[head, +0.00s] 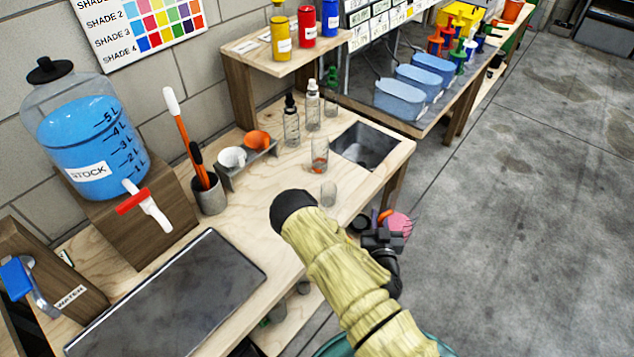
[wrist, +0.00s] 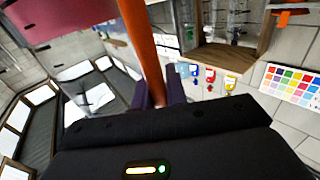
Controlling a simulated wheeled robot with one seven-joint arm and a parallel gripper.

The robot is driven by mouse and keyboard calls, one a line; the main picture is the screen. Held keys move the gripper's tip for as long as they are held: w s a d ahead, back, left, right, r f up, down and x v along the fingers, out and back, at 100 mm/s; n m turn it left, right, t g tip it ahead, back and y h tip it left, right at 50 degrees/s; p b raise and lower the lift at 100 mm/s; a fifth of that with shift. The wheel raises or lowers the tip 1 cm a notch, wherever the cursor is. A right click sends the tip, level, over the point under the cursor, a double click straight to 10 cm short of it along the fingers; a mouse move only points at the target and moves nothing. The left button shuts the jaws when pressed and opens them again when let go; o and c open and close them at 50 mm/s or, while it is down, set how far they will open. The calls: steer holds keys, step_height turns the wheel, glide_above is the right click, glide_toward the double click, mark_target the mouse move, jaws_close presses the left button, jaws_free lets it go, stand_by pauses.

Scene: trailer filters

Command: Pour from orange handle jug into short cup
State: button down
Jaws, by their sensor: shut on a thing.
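The orange-handled jug shows a pink body (head: 400,223) beyond my gripper in the head view, off the table's right edge. In the wrist view its orange handle (wrist: 143,50) runs down between my fingers, with the pink body (wrist: 55,18) at upper left. My gripper (head: 382,222) is shut on the handle; its dark fingers also show in the wrist view (wrist: 158,92). The jug's contents and mouth are hidden. A short clear cup (head: 328,193) stands upright on the table near its right edge, left of my gripper and apart from it.
A taller clear glass (head: 319,156) stands behind the short cup. Bottles (head: 291,125) and a sink basin (head: 366,146) lie farther back. A blue stock tank (head: 90,140), a brush pot (head: 209,194) and a dark panel (head: 165,300) occupy the left. The floor on the right is open.

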steer(key=shift+w+a+r, duration=0.1)
steer(key=shift+w+a, duration=0.2)
steer(key=shift+a, duration=0.05)
